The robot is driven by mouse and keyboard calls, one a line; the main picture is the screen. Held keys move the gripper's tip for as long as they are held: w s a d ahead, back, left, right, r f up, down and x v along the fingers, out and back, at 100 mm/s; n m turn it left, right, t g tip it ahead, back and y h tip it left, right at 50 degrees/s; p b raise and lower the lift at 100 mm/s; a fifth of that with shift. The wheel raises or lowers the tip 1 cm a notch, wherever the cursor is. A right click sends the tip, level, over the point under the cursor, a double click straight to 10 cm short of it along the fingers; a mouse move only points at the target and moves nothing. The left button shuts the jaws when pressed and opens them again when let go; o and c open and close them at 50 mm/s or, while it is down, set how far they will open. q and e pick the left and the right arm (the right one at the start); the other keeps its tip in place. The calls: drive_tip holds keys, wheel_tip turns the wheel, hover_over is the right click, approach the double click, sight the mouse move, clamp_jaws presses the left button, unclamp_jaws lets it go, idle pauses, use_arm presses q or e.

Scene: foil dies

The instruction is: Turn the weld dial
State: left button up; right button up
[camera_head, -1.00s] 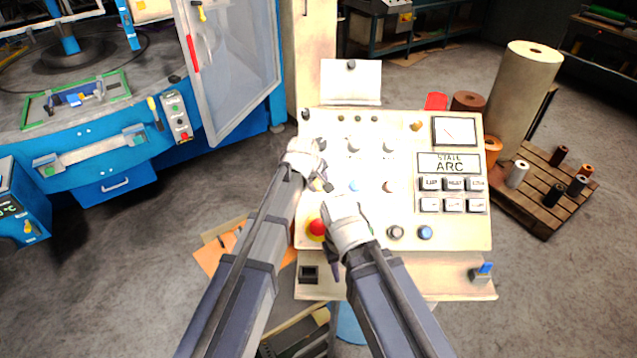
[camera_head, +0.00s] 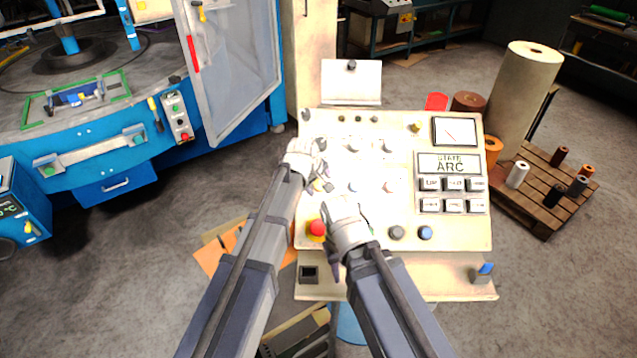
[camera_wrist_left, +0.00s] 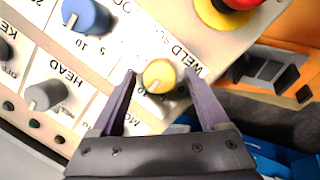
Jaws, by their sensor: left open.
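The weld dial (camera_wrist_left: 160,75) is a round yellow knob labelled WELD on the cream panel. It shows between the two fingers of my left gripper (camera_wrist_left: 161,78) in the left wrist view. The fingers are apart, one on each side of the knob, with visible gaps. In the head view my left gripper (camera_head: 323,167) is at the panel's left side, and a bit of yellow shows by its lower finger. My right gripper (camera_head: 331,242) is lower on the panel, beside the red stop button, with its fingers apart and nothing seen in them.
The red stop button (camera_head: 317,228) on its yellow base is close to both grippers. A blue dial (camera_wrist_left: 86,16) and a grey HEAD dial (camera_wrist_left: 44,96) neighbour the weld dial. The cream panel (camera_head: 459,232) also carries a gauge, a display and several push buttons.

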use_arm(q)
drive_tip(key=shift+r, duration=0.1)
drive_tip(key=p+v, duration=0.7)
drive_tip(key=shift+s+r, duration=0.25)
drive_tip(key=s+f+m+b, duration=0.1)
drive_tip(key=s+f+b, duration=0.1)
drive_tip(key=s, duration=0.1)
drive_tip(key=s+f+m+g+b, duration=0.1)
drive_tip(key=s+f+b, duration=0.1)
drive_tip(key=s+f, duration=0.1)
drive_tip(key=s+f+m+y+b, duration=0.1)
drive_tip(key=s+f+m+b, duration=0.1)
drive_tip(key=s+f, duration=0.1)
drive_tip(key=shift+a+g+b, duration=0.3)
drive_tip(key=shift+a+g, duration=0.05)
drive_tip(key=shift+g, duration=0.05)
drive_tip(key=s+a+f+m+g+y+b, duration=0.1)
drive_tip(key=s+f+m+b, duration=0.3)
drive_tip(key=s, duration=0.4)
drive_tip(key=s+a+f+m+g+y+b, duration=0.1)
drive_tip(key=s+f+m+b, duration=0.3)
drive_tip(key=s, duration=0.4)
drive_tip(key=shift+a+f+g, duration=0.4)
drive_tip(key=shift+a+g, duration=0.35)
drive_tip(key=shift+g, duration=0.05)
